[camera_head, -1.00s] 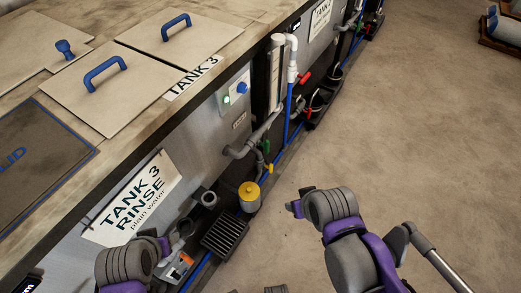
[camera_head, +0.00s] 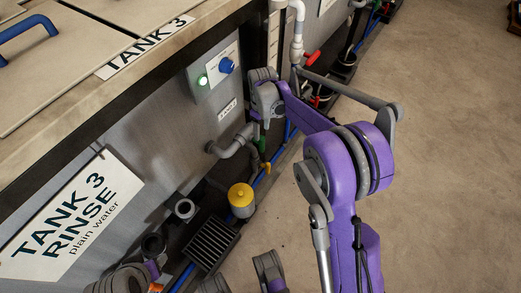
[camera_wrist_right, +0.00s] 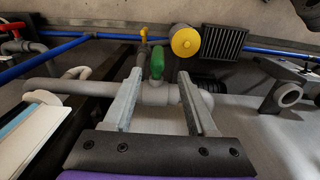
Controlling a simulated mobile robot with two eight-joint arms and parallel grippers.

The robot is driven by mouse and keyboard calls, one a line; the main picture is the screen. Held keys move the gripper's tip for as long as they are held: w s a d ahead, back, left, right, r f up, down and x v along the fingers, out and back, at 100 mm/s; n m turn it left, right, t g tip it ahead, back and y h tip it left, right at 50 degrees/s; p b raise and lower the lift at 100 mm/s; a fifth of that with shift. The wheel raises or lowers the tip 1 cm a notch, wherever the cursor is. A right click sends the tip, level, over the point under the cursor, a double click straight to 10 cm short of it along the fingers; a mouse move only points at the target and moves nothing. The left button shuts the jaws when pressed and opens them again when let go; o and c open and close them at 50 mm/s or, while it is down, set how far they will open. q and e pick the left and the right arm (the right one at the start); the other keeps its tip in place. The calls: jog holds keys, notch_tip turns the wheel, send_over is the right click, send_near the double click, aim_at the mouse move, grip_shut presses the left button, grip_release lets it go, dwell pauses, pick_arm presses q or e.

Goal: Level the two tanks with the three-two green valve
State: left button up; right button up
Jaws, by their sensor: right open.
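The green valve handle (camera_head: 262,144) sits on a grey pipe low on the front of tank 3 (camera_head: 145,120). In the right wrist view the green handle (camera_wrist_right: 157,62) stands up from the horizontal grey pipe (camera_wrist_right: 95,88), between the fingers of my right gripper (camera_wrist_right: 160,75). The gripper is open and the fingers do not appear closed on the handle. In the head view my right wrist covers part of the piping above the valve. The other tank (camera_head: 327,5) shows only at the top edge.
A yellow-capped canister (camera_head: 241,196) and a black drain grate (camera_head: 212,243) stand near the valve. A yellow handle (camera_head: 265,169) is just below it. A red handle (camera_head: 312,58) is farther along. A panel holds a blue knob (camera_head: 226,66). The floor at right is clear.

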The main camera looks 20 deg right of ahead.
aim_at(262, 146)
jog(key=shift+w+d+f, duration=0.15)
jog(key=shift+w+f, duration=0.05)
jog(key=shift+f, duration=0.8)
notch_tip(262, 146, down, 10)
jog(key=b, duration=0.2)
jog(key=shift+r+b, duration=0.1)
jog(key=shift+b, duration=0.2)
jog(key=shift+c, duration=0.3)
grip_shut()
